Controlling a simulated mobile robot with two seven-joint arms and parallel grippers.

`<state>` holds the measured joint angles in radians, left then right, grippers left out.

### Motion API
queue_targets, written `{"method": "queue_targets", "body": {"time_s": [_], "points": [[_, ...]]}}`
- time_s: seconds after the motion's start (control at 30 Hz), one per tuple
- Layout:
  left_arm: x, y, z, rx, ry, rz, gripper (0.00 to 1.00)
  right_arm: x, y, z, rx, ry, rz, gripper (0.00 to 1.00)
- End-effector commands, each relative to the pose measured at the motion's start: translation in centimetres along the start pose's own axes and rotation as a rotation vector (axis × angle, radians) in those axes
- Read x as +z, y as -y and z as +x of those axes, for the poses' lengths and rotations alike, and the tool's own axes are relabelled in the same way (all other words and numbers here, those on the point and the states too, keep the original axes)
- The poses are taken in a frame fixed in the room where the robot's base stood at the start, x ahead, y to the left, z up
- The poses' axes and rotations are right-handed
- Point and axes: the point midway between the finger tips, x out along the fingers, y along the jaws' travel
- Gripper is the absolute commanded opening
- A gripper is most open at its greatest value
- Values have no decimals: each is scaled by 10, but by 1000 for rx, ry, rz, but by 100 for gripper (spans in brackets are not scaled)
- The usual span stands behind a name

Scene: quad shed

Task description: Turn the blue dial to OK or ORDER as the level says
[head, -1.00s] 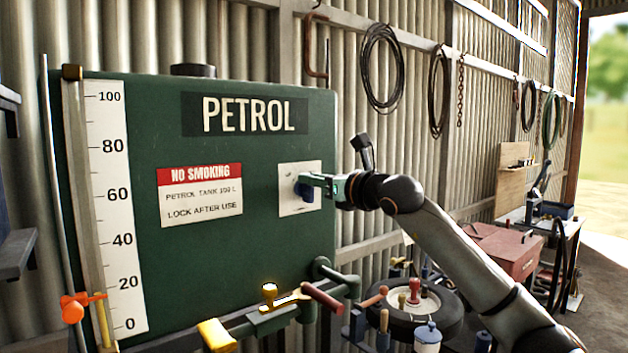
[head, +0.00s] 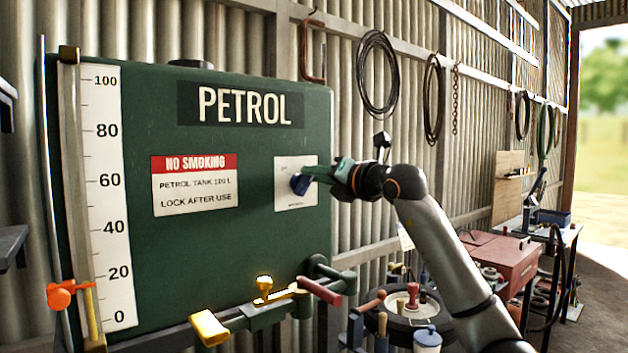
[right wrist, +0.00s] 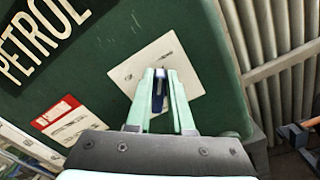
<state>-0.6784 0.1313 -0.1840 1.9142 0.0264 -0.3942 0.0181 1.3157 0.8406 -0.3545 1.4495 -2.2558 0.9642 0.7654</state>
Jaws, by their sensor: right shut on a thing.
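The blue dial (head: 300,184) sits on a white plate (head: 291,205) on the green petrol tank (head: 200,240). My right gripper (head: 318,174) is shut on the dial; in the right wrist view its pale green fingers stand on both sides of the dial (right wrist: 158,88). The plate's lettering is too small to read. The white level scale (head: 107,205) runs from 0 to 100 at the tank's left. A yellow column (head: 92,315) beside it tops out between 0 and 20, close to an orange marker (head: 61,295). My left gripper is not in view.
A red toolbox (head: 500,260) and bench stand at the right. Coiled cables (head: 378,70) hang on the corrugated wall. Open ground shows at the far right.

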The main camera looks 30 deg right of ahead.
Motion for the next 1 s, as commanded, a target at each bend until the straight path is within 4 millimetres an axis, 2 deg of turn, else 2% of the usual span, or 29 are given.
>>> {"method": "queue_targets", "body": {"time_s": [0.3,0.83,0.87,1.0], "points": [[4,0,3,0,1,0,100,1,3,0,0,3,127,0],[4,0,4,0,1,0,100,2,4,0,1,4,155,0],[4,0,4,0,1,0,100,2,4,-1,1,4,155,21],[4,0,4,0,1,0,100,1,4,0,1,3,153,37]]}}
